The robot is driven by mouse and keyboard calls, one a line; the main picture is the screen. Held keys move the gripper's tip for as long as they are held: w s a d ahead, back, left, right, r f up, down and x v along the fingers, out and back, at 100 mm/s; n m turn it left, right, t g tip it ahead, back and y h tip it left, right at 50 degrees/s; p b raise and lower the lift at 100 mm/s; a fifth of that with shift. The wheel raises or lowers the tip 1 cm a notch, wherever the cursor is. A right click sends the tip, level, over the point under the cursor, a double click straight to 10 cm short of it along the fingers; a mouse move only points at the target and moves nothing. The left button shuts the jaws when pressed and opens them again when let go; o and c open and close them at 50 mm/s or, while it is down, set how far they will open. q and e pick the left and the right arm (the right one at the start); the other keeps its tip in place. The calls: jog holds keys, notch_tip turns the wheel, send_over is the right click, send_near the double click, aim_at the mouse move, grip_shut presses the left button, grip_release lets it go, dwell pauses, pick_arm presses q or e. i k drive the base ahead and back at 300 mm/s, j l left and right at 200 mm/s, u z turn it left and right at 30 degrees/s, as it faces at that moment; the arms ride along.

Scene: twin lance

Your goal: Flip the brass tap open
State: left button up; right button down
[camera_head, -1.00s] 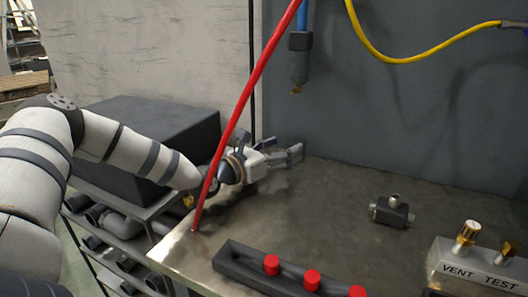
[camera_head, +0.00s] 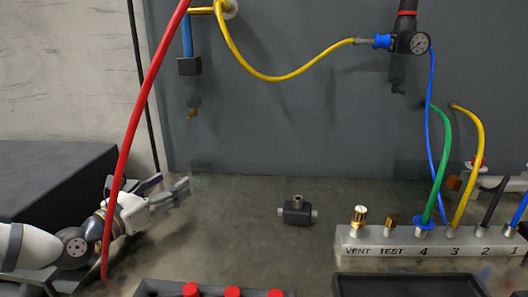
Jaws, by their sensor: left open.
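A brass fitting (camera_head: 205,10) shows at the top edge of the head view, on a pale round wall flange (camera_head: 231,8); its top is cut off, and I cannot tell if it is the tap. Brass-coloured knobs also stand over VENT (camera_head: 359,215) and TEST (camera_head: 391,220) on the grey manifold block (camera_head: 400,249). My left gripper (camera_head: 169,187) is open and empty, low at the left above the bench, pointing right. It is well below the wall fitting and left of the manifold. The red hose passes in front of its arm. My right gripper is not in view.
A red hose (camera_head: 145,95) slants down at the left. A yellow hose (camera_head: 275,78) loops to a gauge (camera_head: 420,43). A small metal tee (camera_head: 297,212) sits on the bench (camera_head: 245,235). A rack with red caps (camera_head: 232,292) and a dark tray (camera_head: 405,287) lie in front.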

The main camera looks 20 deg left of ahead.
aim_at(192, 113)
jog(key=k+j, duration=0.1)
jog(key=k, duration=0.4)
jog(key=k+j, duration=0.15)
jog(key=k, duration=0.35)
jog(key=k+j, duration=0.1)
jog(key=k, duration=0.35)
